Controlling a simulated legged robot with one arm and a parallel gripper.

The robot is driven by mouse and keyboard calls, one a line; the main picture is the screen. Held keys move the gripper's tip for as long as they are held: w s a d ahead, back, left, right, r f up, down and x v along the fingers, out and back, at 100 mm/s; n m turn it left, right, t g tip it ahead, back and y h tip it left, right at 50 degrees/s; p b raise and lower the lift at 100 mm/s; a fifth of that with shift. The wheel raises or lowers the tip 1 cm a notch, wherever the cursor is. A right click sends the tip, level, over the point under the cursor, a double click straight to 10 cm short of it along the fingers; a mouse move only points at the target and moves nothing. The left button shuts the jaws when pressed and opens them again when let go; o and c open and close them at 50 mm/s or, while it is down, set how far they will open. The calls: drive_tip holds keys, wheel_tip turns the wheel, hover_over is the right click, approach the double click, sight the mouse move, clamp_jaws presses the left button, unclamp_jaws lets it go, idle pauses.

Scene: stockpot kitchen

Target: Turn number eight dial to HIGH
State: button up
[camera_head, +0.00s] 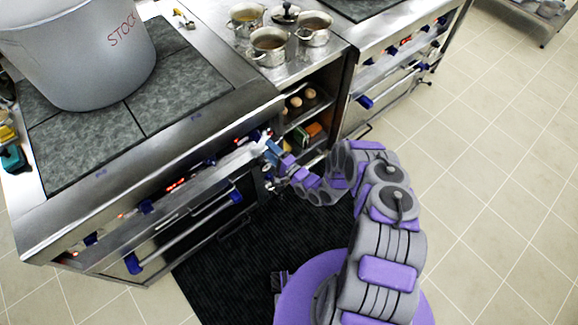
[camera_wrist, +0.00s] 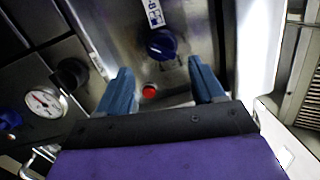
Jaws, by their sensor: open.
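A dark blue dial (camera_wrist: 161,44) shows in the wrist view on a steel panel, between and just beyond my fingertips. A white label (camera_wrist: 153,12) sits by it, cut off by the picture's top edge and hard to read. A red light (camera_wrist: 149,91) glows between the fingers. My gripper (camera_wrist: 159,70) is open, one blue finger on each side, with nothing held. I cannot tell whether the fingers touch the dial. In the head view my gripper (camera_head: 271,152) is at the right end of the stove's front panel (camera_head: 180,184), covering the dial there.
A large stockpot (camera_head: 85,55) stands on the stove top. Open shelves (camera_head: 302,108) with food lie just right of my gripper. Several small pots stand on the counter above. The wrist view shows a gauge (camera_wrist: 45,102) and a black knob (camera_wrist: 72,75) at left.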

drive_tip(key=v, duration=1.1)
drive_tip(key=shift+d+f+p, duration=0.2)
drive_tip(key=shift+d+p, duration=0.05)
drive_tip(key=shift+p, duration=0.2)
